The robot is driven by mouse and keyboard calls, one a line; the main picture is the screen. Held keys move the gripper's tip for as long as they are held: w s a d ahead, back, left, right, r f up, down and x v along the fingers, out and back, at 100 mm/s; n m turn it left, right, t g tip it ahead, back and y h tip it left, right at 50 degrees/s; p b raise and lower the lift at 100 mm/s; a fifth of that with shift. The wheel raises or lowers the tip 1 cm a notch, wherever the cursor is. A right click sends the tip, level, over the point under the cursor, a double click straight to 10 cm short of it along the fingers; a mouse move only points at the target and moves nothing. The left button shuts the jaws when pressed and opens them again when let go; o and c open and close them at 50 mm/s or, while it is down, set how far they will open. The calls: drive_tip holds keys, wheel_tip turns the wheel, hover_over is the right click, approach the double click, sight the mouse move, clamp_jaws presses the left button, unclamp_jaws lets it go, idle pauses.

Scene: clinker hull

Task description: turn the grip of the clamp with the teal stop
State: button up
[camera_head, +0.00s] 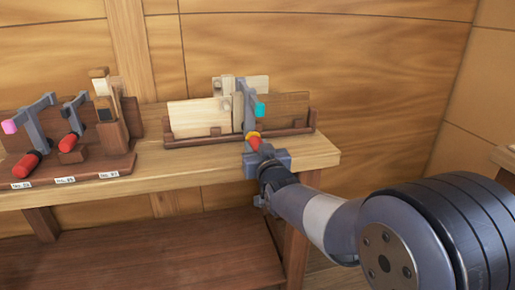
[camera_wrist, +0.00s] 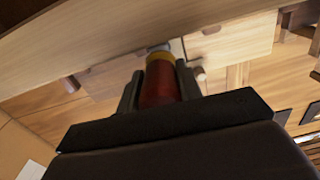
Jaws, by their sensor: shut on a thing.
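The clamp with the teal stop (camera_head: 260,109) stands on the wooden bench, its grey bar (camera_head: 249,113) upright in front of pale and brown boards. Its red grip (camera_head: 254,144) with a yellow collar (camera_head: 253,135) points down toward me at the bench's front edge. My gripper (camera_head: 262,158) is shut on this grip. In the wrist view the red grip (camera_wrist: 160,85) sits between both fingers of my gripper (camera_wrist: 160,88), with the yellow collar beyond the fingertips. The far end of the grip is partly hidden by the fingers.
A rack (camera_head: 75,172) on the left of the bench holds two more grey clamps with red grips, one with a pink stop (camera_head: 9,127), and a wooden clamp (camera_head: 105,100). Labels line its front. A wooden wall (camera_head: 350,60) stands behind. The bench top (camera_head: 190,165) between is clear.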

drive_tip(key=shift+c, duration=0.8)
drive_tip(key=shift+f+m+b, duration=0.1)
drive_tip(key=shift+m+b, duration=0.3)
drive_tip(key=shift+m+b, duration=0.45)
drive_tip(key=shift+m, duration=0.05)
drive_tip(key=shift+m+y+b, duration=0.3)
drive_tip(key=shift+m+b, duration=0.6)
drive_tip(key=shift+m, duration=0.9)
drive_tip(key=shift+a, duration=0.1)
drive_tip(key=o, duration=1)
